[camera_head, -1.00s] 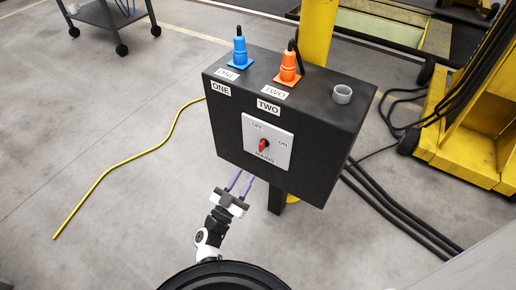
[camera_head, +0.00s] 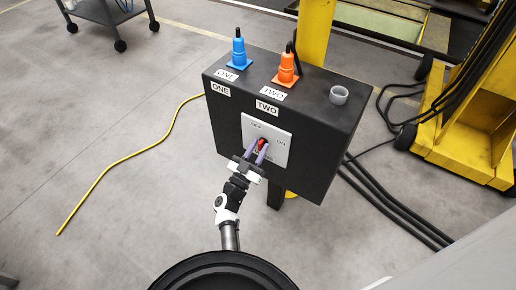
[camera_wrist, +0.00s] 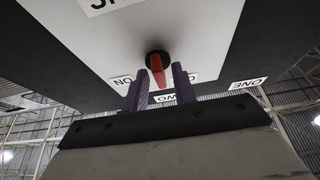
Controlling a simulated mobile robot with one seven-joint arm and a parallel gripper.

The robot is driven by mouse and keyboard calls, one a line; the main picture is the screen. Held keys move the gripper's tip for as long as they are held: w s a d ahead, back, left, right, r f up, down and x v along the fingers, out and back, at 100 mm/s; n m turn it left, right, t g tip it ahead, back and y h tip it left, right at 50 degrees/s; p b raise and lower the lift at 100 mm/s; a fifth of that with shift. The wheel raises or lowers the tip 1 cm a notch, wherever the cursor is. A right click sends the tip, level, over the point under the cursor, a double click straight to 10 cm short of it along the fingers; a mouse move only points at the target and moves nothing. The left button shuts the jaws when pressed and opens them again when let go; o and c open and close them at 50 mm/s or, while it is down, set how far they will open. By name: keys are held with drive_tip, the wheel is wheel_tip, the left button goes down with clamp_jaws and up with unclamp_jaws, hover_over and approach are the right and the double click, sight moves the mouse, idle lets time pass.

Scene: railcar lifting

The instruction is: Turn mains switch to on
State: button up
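The red mains switch (camera_head: 262,144) sits on a light grey plate (camera_head: 281,150) marked OFF and ON, on the front of a black box (camera_head: 315,170). In the wrist view the red knob (camera_wrist: 157,68) shows between the two purple fingers. My gripper (camera_head: 256,148) is at the plate with its fingers apart, one on each side of the knob. A gap shows between each finger and the knob in the wrist view (camera_wrist: 160,82). The fingers hide part of the switch in the head view, so its exact angle is hard to read there.
A blue plug (camera_head: 239,50) and an orange plug (camera_head: 287,66) stand on top of the box, with a grey cup (camera_head: 339,94) at the right. Black cables (camera_head: 400,210) and a yellow machine (camera_head: 470,140) are at the right. A yellow cable (camera_head: 120,162) lies on clear floor at the left.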

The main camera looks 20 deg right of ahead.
clamp_jaws()
drive_tip(key=shift+m+g+h, duration=0.3)
drive_tip(key=shift+m, duration=0.3)
drive_tip(key=m+g+b, duration=0.1)
drive_tip(key=m+g, duration=0.1)
drive_tip(key=m, duration=0.3)
drive_tip(key=m+g+b, duration=0.1)
drive_tip(key=m+g, duration=0.1)
drive_tip(key=m, duration=0.3)
drive_tip(key=m+g+h+b, duration=0.1)
drive_tip(key=m+g, duration=0.2)
drive_tip(key=m, duration=0.2)
drive_tip(key=shift+w+a, duration=0.1)
drive_tip(key=shift+o, duration=0.9)
unclamp_jaws()
